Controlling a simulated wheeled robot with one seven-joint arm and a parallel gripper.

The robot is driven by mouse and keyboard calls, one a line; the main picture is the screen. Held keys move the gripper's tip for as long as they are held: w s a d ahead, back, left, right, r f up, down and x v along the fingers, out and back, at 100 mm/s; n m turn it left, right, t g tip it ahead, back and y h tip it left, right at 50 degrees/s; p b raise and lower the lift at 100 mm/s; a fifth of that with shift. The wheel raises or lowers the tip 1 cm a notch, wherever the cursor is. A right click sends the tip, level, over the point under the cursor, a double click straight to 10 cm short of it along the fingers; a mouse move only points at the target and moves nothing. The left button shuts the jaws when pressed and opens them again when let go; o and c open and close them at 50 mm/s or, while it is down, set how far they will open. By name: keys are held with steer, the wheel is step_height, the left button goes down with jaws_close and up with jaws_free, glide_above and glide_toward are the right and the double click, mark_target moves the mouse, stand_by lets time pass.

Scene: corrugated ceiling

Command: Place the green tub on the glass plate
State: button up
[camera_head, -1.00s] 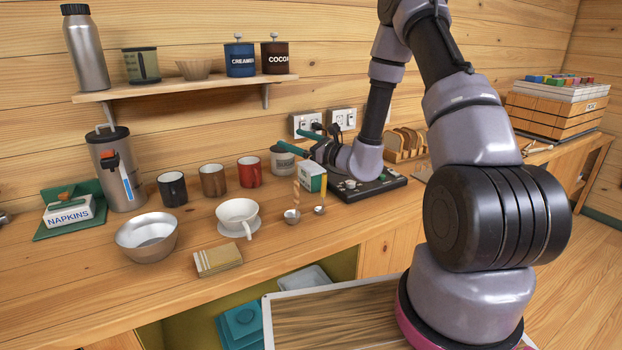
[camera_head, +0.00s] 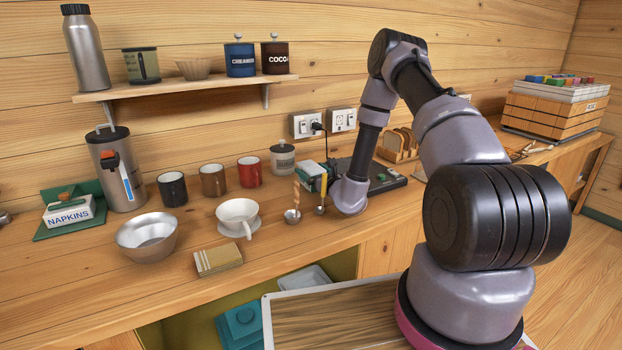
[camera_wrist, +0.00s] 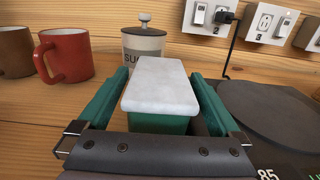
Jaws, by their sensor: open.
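The green tub (camera_wrist: 162,100) has a green body and a pale white lid. It stands on the counter beside the scale; in the head view its lid (camera_head: 312,169) shows, partly hidden by my arm. My gripper (camera_wrist: 158,90) is open, with one green finger on each side of the tub. I cannot tell whether either finger touches it. A dark round plate (camera_wrist: 268,110), which looks like the glass plate, lies on a black scale right of the tub. In the head view the scale (camera_head: 392,180) is partly hidden behind my forearm.
A sugar canister (camera_head: 283,159) stands behind the tub and a red mug (camera_head: 250,172) to its left. Small scoops (camera_head: 292,216) lie in front, near a white dripper (camera_head: 238,216). Wall sockets (camera_head: 343,119) with a plugged cord are behind. A toast rack (camera_head: 398,146) stands behind the scale.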

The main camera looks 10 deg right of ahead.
steer(key=shift+x, duration=1.35)
jaws_close()
steer(key=shift+r, duration=0.15)
